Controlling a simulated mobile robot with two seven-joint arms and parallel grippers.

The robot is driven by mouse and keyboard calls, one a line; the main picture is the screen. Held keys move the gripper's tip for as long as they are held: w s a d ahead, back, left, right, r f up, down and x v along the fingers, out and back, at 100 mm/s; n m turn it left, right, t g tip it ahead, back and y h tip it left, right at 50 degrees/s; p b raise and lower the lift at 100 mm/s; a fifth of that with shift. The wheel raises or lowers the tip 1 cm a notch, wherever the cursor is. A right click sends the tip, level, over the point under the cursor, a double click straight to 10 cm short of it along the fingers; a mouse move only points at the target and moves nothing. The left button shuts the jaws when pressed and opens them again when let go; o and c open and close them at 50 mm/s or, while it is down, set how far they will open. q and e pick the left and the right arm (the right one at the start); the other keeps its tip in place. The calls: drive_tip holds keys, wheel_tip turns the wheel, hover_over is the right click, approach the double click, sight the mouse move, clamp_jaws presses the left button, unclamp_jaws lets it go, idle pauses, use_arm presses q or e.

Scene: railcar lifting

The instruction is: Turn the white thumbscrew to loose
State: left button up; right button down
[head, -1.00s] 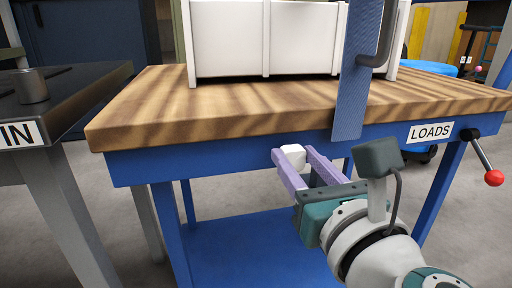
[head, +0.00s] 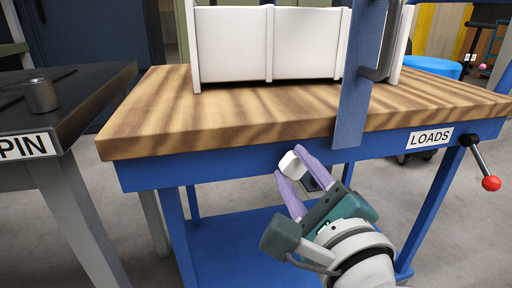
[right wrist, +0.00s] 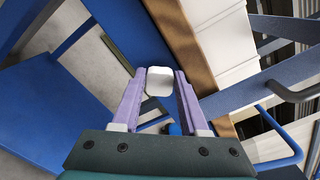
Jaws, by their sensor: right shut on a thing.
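The white thumbscrew (head: 291,165) is a small rounded block at the front blue rail of the wooden-topped table. My right gripper (head: 289,163) has its two purple fingers on either side of it and is shut on it. In the right wrist view the thumbscrew (right wrist: 160,81) sits between the fingertips (right wrist: 160,82). The gripper is rolled, with its camera mount at the lower left in the head view. What lies behind the thumbscrew is hidden. My left gripper is not in view.
The wooden tabletop (head: 230,125) carries a white bin (head: 235,45). A blue upright (head: 358,85) rises at the table's front edge. A dark table labelled PIN (head: 25,146) stands left.

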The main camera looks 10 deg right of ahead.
drive_tip(key=n+p, duration=0.1)
drive_tip(key=n, duration=0.2)
drive_tip(key=shift+n, duration=0.4)
drive_tip(key=n+p, duration=0.1)
drive_tip(key=n, duration=0.2)
drive_tip(key=shift+a+f+n, duration=0.1)
drive_tip(key=shift+f+n, duration=0.05)
drive_tip(key=shift+n, duration=0.15)
drive_tip(key=n+p, duration=0.1)
drive_tip(key=n, duration=0.3)
drive_tip(key=shift+f, duration=0.15)
drive_tip(key=shift+f+n+p, duration=0.15)
drive_tip(key=shift+n+p, duration=0.3)
drive_tip(key=shift+n, duration=1.15)
drive_tip(key=shift+c, duration=2.2)
unclamp_jaws()
